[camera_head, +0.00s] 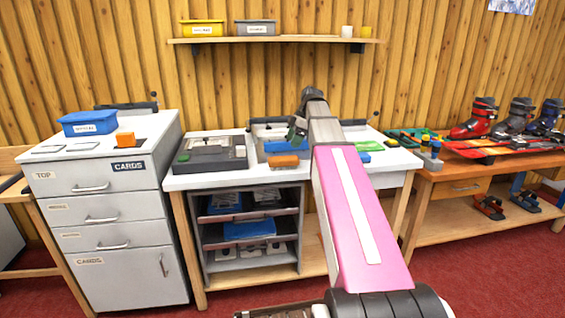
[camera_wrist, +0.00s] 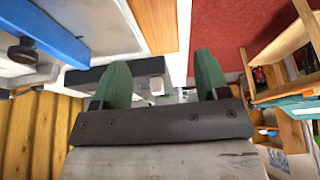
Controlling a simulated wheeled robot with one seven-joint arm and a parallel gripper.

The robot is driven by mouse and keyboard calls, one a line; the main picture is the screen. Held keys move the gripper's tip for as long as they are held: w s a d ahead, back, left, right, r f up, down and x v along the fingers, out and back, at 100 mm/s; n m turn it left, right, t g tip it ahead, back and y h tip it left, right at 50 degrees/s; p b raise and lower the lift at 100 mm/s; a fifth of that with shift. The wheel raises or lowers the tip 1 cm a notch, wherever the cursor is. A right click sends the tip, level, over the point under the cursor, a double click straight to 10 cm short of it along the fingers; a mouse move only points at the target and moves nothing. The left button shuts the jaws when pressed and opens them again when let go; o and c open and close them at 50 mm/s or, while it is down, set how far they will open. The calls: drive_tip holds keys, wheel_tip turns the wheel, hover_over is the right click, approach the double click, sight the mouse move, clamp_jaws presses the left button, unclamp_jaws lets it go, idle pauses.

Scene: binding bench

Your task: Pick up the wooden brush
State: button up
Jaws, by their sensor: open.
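I cannot make out a wooden brush for certain in either view. It may be too small to tell or hidden behind my arm, which covers part of the white bench. My gripper (camera_head: 297,131) is raised above the middle of the white bench (camera_head: 215,180), near its back. In the wrist view, the two green fingers of my gripper (camera_wrist: 161,82) stand wide apart. Nothing is held between them.
An orange block (camera_head: 284,161) and a grey-black device (camera_head: 211,154) sit on the white bench. A drawer cabinet (camera_head: 112,215) with a blue bin (camera_head: 89,123) stands left. A wooden bench (camera_head: 455,171) with ski boots (camera_head: 475,120) stands right. A shelf (camera_head: 290,39) hangs above.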

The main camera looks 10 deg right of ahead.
sight(285, 158)
drive_tip(key=x, duration=1)
drive_tip(key=shift+a, duration=0.15)
drive_tip(key=shift+w, duration=0.1)
drive_tip(key=shift+f, duration=0.3)
idle(0.4)
drive_tip(key=c, duration=0.7)
